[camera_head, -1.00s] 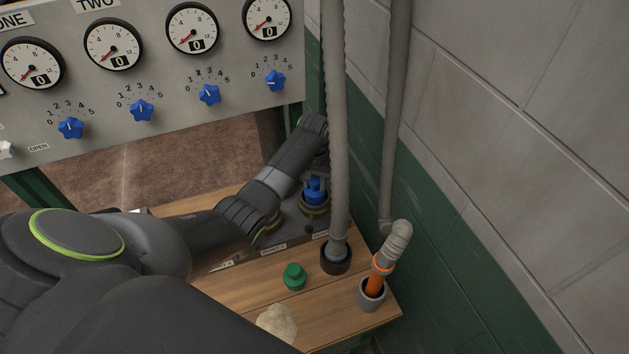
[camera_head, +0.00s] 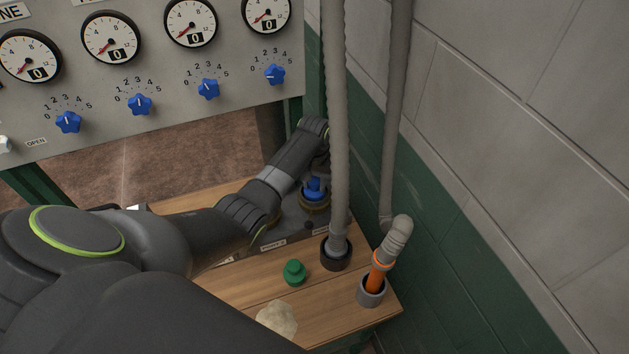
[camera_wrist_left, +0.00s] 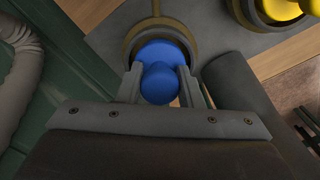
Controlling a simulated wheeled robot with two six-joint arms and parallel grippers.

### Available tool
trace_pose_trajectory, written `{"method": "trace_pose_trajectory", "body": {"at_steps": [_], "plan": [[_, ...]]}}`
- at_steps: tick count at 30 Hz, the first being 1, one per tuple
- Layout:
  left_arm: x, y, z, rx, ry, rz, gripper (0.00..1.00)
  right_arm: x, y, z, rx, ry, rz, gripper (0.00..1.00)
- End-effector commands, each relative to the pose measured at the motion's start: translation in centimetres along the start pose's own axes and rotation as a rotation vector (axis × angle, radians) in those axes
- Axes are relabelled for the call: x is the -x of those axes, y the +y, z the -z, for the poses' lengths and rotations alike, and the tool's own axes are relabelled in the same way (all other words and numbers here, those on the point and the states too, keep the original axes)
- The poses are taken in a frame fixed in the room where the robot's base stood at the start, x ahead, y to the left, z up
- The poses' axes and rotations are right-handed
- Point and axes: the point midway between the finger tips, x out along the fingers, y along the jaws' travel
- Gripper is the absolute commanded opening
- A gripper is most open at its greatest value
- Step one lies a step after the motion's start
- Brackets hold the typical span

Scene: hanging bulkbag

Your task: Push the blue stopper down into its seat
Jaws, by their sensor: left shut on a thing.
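The blue stopper (camera_head: 314,190) stands at a brass-coloured ring (camera_head: 314,207) on the dark plate at the back of the wooden bench. It also shows in the left wrist view (camera_wrist_left: 160,70), with a round knob over a wider blue body inside the ring (camera_wrist_left: 131,45). I cannot tell how deep it sits. My left gripper (camera_wrist_left: 158,88) is shut on the stopper's knob, one finger on each side. In the head view my left arm reaches over the bench to it, and the grey hose partly hides the wrist. My right gripper is not in view.
A grey hose (camera_head: 337,130) hangs close to the stopper, ending in a black socket (camera_head: 336,254). A second hose (camera_head: 397,238) has an orange end in a grey socket (camera_head: 371,292). A green stopper (camera_head: 294,272) stands on the bench. A block wall (camera_head: 500,150) bounds the right.

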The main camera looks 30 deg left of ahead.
Motion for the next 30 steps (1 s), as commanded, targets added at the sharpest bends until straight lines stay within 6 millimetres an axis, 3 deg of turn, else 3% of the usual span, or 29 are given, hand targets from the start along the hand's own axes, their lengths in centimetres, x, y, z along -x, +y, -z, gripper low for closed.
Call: {"method": "trace_pose_trajectory", "body": {"at_steps": [7, 8, 14, 23, 30], "plan": [[-0.5, 0.0, 0.0, 0.000, 0.000, 0.000, 0.09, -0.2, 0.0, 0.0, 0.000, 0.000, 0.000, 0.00], [-0.5, 0.0, 0.0, 0.000, 0.000, 0.000, 0.34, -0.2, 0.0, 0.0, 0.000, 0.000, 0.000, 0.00], [-0.5, 0.0, 0.0, 0.000, 0.000, 0.000, 0.58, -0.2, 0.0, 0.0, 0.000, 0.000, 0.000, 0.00], [-0.2, 0.0, 0.1, 0.000, 0.000, 0.000, 0.58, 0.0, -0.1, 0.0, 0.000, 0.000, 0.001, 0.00], [3.4, 0.0, 1.2, -0.002, 0.002, 0.000, 0.58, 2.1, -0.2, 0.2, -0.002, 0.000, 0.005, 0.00]]}}
